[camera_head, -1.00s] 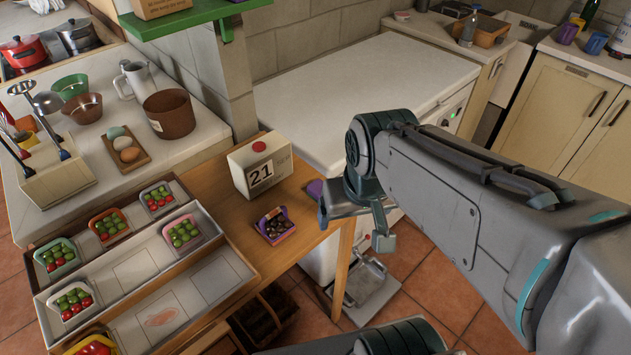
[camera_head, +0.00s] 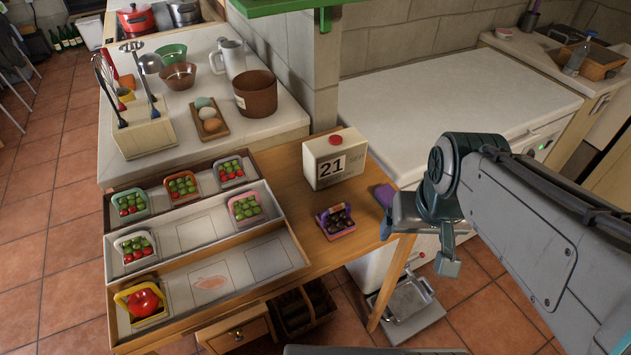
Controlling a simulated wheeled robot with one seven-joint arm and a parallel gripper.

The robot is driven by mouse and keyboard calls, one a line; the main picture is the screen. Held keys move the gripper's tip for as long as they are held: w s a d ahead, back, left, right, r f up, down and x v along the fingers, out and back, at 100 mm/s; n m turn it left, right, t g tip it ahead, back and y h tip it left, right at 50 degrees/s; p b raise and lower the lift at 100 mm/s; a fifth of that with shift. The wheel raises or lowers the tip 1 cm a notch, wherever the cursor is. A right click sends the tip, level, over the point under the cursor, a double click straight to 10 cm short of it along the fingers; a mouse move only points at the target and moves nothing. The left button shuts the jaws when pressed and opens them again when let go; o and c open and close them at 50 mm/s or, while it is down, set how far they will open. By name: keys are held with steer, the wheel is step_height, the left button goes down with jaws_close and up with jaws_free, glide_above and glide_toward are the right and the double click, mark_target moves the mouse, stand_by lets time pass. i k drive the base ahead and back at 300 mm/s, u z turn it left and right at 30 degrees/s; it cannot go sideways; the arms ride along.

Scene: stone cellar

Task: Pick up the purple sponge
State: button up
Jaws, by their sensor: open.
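The purple sponge (camera_head: 384,195) lies near the right edge of the wooden table (camera_head: 290,190), to the right of the calendar box. My gripper (camera_head: 428,238) is just to the right of the sponge in the picture and overlaps the table's right corner. Its jaws are open, and I see nothing held in them. Part of the sponge may be hidden behind the gripper. I cannot tell the exact gap between them.
A white calendar box (camera_head: 334,160) reading 21 and a small purple basket of dark fruit (camera_head: 336,221) stand left of the sponge. A tiered tray (camera_head: 283,265) with several fruit baskets fills the table's left. A white counter (camera_head: 450,85) stands behind.

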mark_target(384, 195)
steer(key=z, duration=0.05)
steer(key=k, duration=0.5)
steer(key=z, duration=0.7)
steer(key=i, duration=0.8)
steer(key=u, duration=0.6)
